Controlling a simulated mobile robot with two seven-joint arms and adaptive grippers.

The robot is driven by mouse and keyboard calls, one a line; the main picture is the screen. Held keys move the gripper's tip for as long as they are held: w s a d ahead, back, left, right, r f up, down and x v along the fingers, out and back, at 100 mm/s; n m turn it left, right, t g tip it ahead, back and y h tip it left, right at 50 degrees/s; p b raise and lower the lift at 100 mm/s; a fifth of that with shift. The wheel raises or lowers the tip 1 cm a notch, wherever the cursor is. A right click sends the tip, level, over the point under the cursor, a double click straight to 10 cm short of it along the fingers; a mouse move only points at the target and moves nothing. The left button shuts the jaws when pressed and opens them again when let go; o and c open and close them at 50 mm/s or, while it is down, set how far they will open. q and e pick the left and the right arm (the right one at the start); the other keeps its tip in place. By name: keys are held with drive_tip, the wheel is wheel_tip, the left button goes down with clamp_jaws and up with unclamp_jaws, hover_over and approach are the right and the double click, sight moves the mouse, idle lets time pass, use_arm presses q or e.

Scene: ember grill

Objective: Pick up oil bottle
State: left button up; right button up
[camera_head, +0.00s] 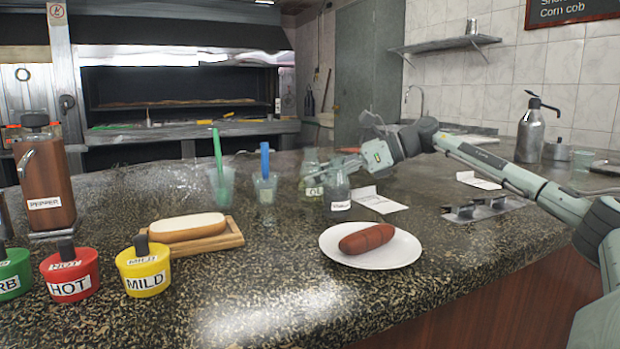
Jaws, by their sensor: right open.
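The oil bottle (311,182) is a clear glass bottle with greenish-yellow contents and a white label whose first letters show. It stands upright on the stone counter. A second, darker glass bottle (340,190) with a small white label stands just right of it and partly overlaps it. My right gripper (322,168) reaches in from the right at the height of the bottles' upper parts. It is open, with its fingers close to the oil bottle's neck. Whether they touch it or surround it is unclear. My left gripper is not in view.
A sausage (366,239) lies on a white plate (343,256) in front. A bun (187,227) sits on a wooden board (231,238). Cups with a green and a blue (265,158) utensil stand left of the bottles. White cards (379,201) and a metal holder (474,211) lie to the right.

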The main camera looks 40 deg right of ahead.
drive_tip(key=shift+x, duration=1.2)
drive_tip(key=shift+c, duration=0.4)
drive_tip(key=c, duration=0.9)
drive_tip(key=shift+r, duration=0.1)
drive_tip(key=shift+c, duration=0.7)
drive_tip(key=shift+r, duration=0.15)
